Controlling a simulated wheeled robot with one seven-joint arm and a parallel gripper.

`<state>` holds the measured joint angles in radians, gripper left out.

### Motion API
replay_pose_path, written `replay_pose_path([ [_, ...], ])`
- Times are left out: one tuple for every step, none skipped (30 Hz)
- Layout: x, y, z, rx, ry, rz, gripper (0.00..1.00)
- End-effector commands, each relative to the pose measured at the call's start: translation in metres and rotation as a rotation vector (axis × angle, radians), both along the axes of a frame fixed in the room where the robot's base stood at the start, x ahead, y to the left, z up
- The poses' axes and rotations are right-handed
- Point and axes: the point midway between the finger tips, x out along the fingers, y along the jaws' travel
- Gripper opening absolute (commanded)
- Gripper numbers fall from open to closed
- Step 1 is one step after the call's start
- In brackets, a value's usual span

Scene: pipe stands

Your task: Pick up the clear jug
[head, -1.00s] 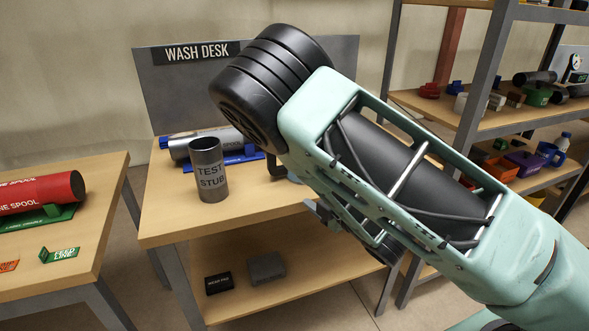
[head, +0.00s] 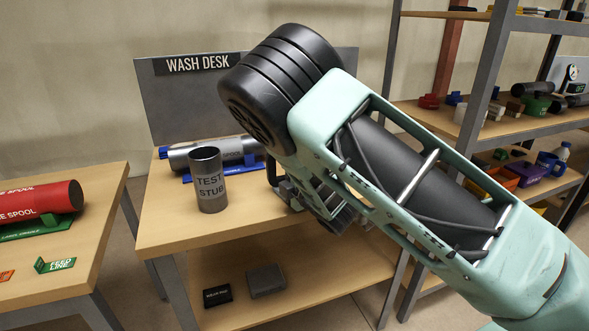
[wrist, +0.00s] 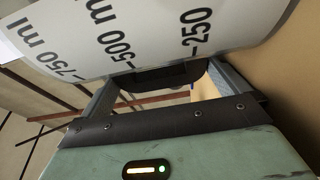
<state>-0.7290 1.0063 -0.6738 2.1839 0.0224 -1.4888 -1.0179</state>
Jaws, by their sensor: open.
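The clear jug (wrist: 150,40) fills the top of the wrist view, very close to my gripper. It looks pale and see-through, with dark marks reading 750 ml, 500 ml and 250 running sideways. My gripper (wrist: 160,84) is open, with its two fingers spread just below the jug's wall in that view. A dark bar lies between the fingertips; I cannot tell if it is the jug's handle. In the head view my gripper (head: 290,190) is at the right side of the wash desk, partly behind my arm. My arm hides the jug there.
A grey test stub (head: 209,182) stands upright on the wash desk (head: 165,225), left of my gripper. Behind it a grey spool (head: 180,158) lies in a blue cradle (head: 232,171). Two small dark blocks sit on the lower shelf. A rack (head: 478,115) stands at right.

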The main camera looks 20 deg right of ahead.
Motion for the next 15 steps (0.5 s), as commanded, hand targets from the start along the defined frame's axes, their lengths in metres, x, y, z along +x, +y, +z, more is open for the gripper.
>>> replay_pose_path([
  [0.007, 0.002, 0.001, 0.001, -0.002, 0.001, 1.00],
  [0.011, 0.003, 0.001, 0.000, -0.001, 0.000, 1.00],
  [0.015, 0.004, 0.001, 0.000, -0.001, 0.000, 1.00],
  [0.017, 0.005, 0.001, 0.000, -0.001, 0.000, 1.00],
  [0.019, 0.005, 0.001, 0.000, -0.001, 0.000, 1.00],
  [0.020, 0.006, 0.000, 0.000, 0.000, 0.000, 1.00],
  [0.021, 0.006, 0.000, 0.001, 0.000, 0.000, 1.00],
  [0.021, 0.006, 0.000, 0.001, 0.000, -0.001, 1.00],
  [0.021, 0.006, 0.000, 0.001, 0.001, -0.001, 1.00],
  [0.021, 0.006, 0.000, 0.001, 0.000, -0.001, 1.00],
  [0.021, 0.006, 0.000, 0.001, 0.000, -0.001, 1.00],
  [0.021, 0.006, 0.000, 0.001, 0.000, -0.001, 1.00],
  [0.021, 0.006, 0.000, 0.001, 0.000, -0.001, 1.00],
  [0.021, 0.006, 0.000, 0.001, 0.000, -0.001, 0.92],
  [0.021, 0.006, 0.000, 0.001, 0.000, -0.001, 0.81],
])
